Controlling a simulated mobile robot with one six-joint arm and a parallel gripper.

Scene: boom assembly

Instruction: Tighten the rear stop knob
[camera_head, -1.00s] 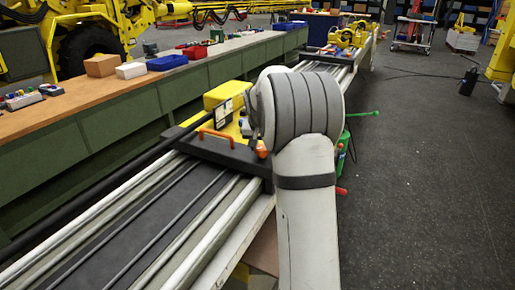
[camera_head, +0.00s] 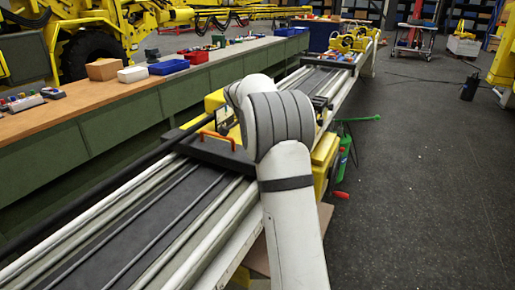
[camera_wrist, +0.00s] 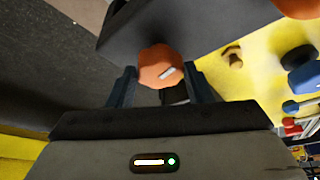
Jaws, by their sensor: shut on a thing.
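In the wrist view an orange lobed knob (camera_wrist: 157,66) with a pale mark on its face sits against a dark grey block (camera_wrist: 185,25). My gripper (camera_wrist: 161,76) has one dark finger on each side of the knob and is shut on it. In the head view my arm hides both the knob and my gripper. A dark carriage with an orange handle (camera_head: 217,138) lies across the long rail (camera_head: 150,215), just left of my arm.
Yellow machine parts (camera_head: 325,160) show right of my arm, and a yellow surface (camera_wrist: 240,70) lies beside the knob. A green workbench with bins (camera_head: 167,67) runs along the left.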

